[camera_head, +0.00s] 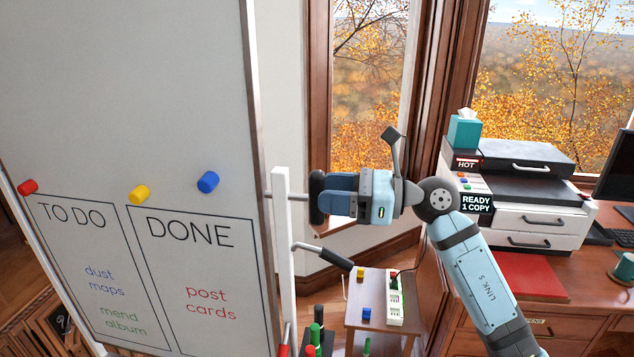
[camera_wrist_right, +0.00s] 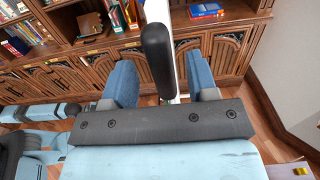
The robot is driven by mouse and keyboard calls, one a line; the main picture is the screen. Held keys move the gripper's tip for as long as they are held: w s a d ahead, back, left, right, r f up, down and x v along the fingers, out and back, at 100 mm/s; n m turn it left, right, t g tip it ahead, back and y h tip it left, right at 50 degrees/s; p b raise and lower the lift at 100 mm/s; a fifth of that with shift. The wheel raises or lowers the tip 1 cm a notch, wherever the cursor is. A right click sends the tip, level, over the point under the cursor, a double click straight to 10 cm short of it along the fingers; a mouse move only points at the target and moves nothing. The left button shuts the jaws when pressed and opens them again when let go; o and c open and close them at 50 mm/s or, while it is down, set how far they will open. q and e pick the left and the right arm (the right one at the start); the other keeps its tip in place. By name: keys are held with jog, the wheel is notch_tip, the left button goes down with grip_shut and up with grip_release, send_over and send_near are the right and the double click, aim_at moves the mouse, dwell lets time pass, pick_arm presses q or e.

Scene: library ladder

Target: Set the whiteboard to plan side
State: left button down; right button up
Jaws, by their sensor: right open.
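The whiteboard (camera_head: 195,120) fills the left of the head view. Its facing side carries a TO DO box, a DONE box and red, yellow and blue magnets. A white post (camera_head: 283,240) stands at its right edge. A black knob (camera_head: 315,197) sits right of this post, on a short shaft. A black grip, seemingly this knob, shows in the right wrist view (camera_wrist_right: 157,60). My right gripper (camera_head: 332,193) points left at the knob. Its blue fingers are open and stand apart on either side of the grip; contact is not clear. My left gripper is not in view.
A lever with a black handle (camera_head: 335,257) sticks out below the knob. A small side table (camera_head: 372,308) with blocks stands below my right arm. Markers (camera_head: 316,335) stand near the post's foot. A desk with a printer (camera_head: 515,190) is at the right.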

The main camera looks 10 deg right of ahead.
aim_at(316, 191)
jog(key=shift+x, duration=1.5)
jog(key=shift+c, duration=0.2)
